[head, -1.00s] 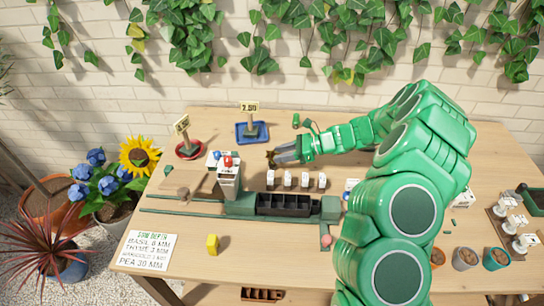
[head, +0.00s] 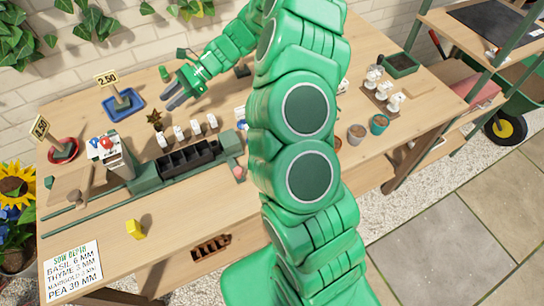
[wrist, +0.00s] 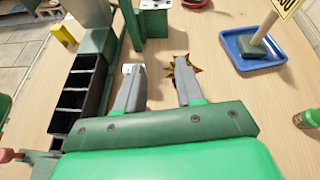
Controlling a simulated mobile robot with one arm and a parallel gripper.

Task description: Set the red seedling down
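Whether the right finger touches the seedling I cannot tell.
A blue tray (head: 109,113) with a 2.50 sign and a red saucer (head: 51,158) stand left. Small white blocks (head: 180,133) line up beside the black compartment tray (head: 172,171). A yellow block (head: 134,229) sits at the front. Pots (head: 379,124) stand right of my arm.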

